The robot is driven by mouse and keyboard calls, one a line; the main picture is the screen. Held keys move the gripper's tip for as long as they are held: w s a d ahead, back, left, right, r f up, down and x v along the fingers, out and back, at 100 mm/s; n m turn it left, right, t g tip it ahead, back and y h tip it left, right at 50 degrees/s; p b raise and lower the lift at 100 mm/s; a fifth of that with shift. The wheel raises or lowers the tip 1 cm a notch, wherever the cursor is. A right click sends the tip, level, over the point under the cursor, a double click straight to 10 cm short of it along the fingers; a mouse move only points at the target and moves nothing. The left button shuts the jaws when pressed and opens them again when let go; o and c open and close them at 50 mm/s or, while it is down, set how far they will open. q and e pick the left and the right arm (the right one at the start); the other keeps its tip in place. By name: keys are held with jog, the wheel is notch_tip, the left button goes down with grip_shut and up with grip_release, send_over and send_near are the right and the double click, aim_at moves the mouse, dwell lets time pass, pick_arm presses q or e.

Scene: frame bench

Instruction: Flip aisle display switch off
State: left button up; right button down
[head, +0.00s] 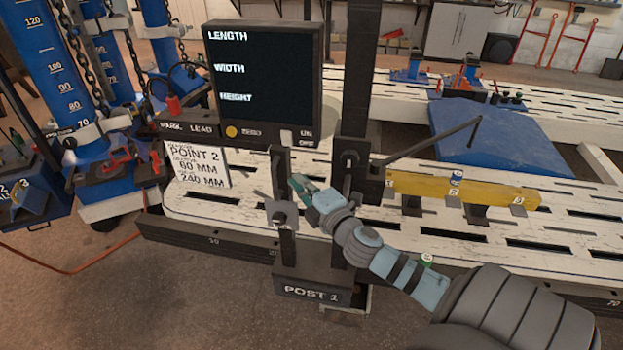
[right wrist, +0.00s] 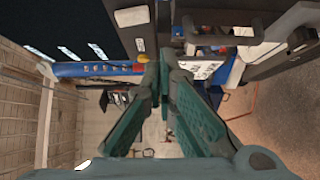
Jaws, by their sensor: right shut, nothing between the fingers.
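The display (head: 264,80) is a black box with a dark screen showing white LENGTH, WIDTH and HEIGHT lettering. Its pale switch (head: 287,138) sits at the lower right of the box beside the ON and OFF labels; which way it is tipped I cannot tell. In the right wrist view the pale switch (right wrist: 132,17) shows near the top, beside the dark screen (right wrist: 70,25). My right gripper (head: 298,183) is shut and empty, below the switch and apart from it in the head view. Its green fingers (right wrist: 165,60) meet in the wrist view. My left gripper is not in view.
A yellow button (head: 231,131) is left of the switch. A white POINT 2 card (head: 197,166) stands at lower left. A dark upright post (head: 357,80) rises right of the display. A yellow bar (head: 460,188) lies across the white slotted bench (head: 420,230).

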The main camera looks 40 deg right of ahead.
jog(key=shift+s+a+f+b, duration=0.15)
jog(key=shift+s+a, duration=0.05)
jog(key=shift+s, duration=0.7)
jog(key=shift+s+a+f+b, duration=0.15)
jog(key=shift+s+a, duration=0.05)
jog(key=shift+s, duration=0.7)
